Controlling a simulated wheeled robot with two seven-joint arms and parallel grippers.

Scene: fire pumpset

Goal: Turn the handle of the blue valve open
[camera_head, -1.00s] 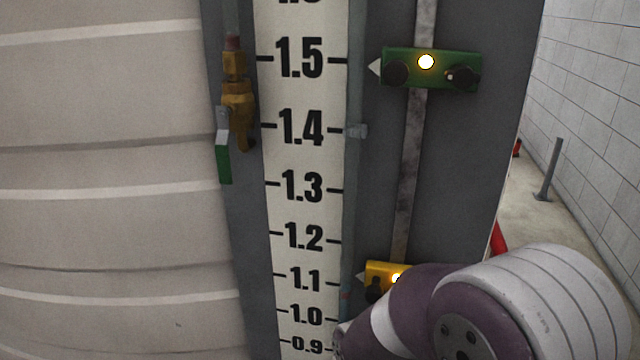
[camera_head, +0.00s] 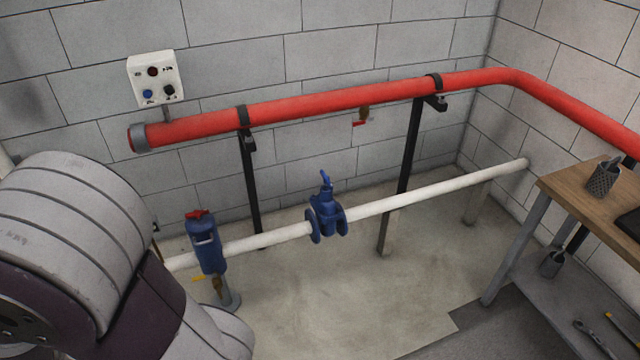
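A blue valve (camera_head: 327,216) with flanges sits on the white pipe (camera_head: 390,203) near the middle of the camera_head view. A blue handle (camera_head: 325,182) stands up from its top. The valve is some distance away, and nothing of mine touches it. A large grey and purple link of my own arm fills the lower left. Neither gripper shows in the view.
A red pipe (camera_head: 340,98) on black supports runs above the white pipe. A blue cylindrical unit (camera_head: 207,245) with a red top stands left of the valve. A control box (camera_head: 155,79) hangs on the wall. A wooden table (camera_head: 590,200) stands right. Floor before the valve is clear.

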